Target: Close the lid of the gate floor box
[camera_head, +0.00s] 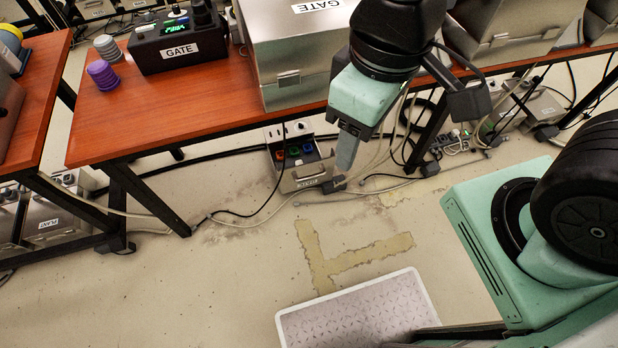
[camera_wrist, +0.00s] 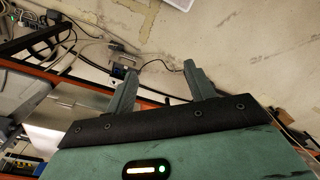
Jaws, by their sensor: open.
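A metal floor box (camera_head: 297,184) stands on the floor under the desk edge in the head view, with coloured sockets inside and a label too small to read surely. Its lid (camera_head: 276,133) appears raised at the back, so the box is open. My gripper (camera_head: 347,158) points down just right of the box in the picture, partly in front of its right side. In the wrist view my gripper (camera_wrist: 158,80) has its two fingers apart with nothing between them. A small part of the box (camera_wrist: 124,68) seems to show behind the left finger.
A wooden desk (camera_head: 200,110) carries a GATE control unit (camera_head: 178,48), a large GATE metal case (camera_head: 285,50) and purple discs (camera_head: 102,75). Cables (camera_head: 250,212) run over the floor around the box. A power strip (camera_head: 455,142) lies to the right. The floor in front is mostly clear.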

